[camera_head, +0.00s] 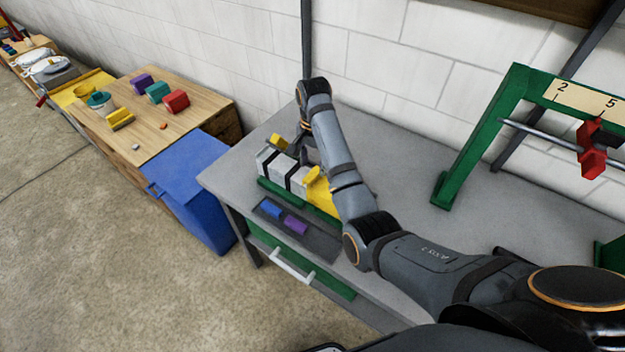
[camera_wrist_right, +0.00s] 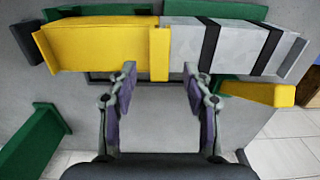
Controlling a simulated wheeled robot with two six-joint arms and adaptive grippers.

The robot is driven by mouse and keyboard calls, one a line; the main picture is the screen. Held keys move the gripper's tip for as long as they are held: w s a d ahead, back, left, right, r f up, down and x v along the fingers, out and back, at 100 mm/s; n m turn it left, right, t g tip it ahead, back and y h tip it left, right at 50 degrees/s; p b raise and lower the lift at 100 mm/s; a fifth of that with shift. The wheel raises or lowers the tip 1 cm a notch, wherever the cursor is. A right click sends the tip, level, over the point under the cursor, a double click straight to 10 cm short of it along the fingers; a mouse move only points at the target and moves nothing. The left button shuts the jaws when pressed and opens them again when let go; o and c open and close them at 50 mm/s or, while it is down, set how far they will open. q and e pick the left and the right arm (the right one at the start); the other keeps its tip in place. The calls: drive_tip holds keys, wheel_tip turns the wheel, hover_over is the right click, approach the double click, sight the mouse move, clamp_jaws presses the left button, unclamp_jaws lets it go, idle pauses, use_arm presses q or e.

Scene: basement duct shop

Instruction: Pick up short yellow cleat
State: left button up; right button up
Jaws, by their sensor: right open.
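A short yellow block (camera_head: 277,141) lies on the grey bench behind the grey duct; a yellow bar (camera_wrist_right: 257,94) shows on the right of the wrist view. The grey duct (camera_wrist_right: 222,47) has black bands and meets a larger yellow section (camera_wrist_right: 100,46). A narrow upright yellow strip (camera_wrist_right: 160,53) stands at their joint; I cannot tell which yellow piece is the cleat. My right gripper (camera_wrist_right: 161,82) is open and empty, its fingertips spread either side of that strip and apart from it. In the head view, the right gripper (camera_head: 304,150) is behind the duct, partly hidden. My left gripper is out of view.
A dark tray (camera_head: 316,243) holds blue and purple blocks at the bench front. A green frame (camera_head: 477,140) with a rod and red clamp stands right. A blue box (camera_head: 190,165) and a wooden table (camera_head: 165,142) with coloured blocks stand left. Bare bench lies behind the arm.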

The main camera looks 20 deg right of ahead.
sight(312, 174)
drive_tip(key=shift+s+a+f+p, duration=0.25)
drive_tip(key=shift+s+f+p, duration=0.05)
drive_tip(key=shift+f+p, duration=0.4)
drive_tip(key=shift+f, duration=0.95)
drive_tip(key=shift+w+d+f, duration=0.1)
drive_tip(key=shift+w+f, duration=0.05)
drive_tip(key=shift+f, duration=0.05)
clamp_jaws()
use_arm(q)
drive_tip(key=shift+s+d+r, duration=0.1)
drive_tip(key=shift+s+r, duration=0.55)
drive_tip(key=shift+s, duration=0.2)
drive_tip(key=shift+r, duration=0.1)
use_arm(e)
drive_tip(key=shift+r, duration=0.15)
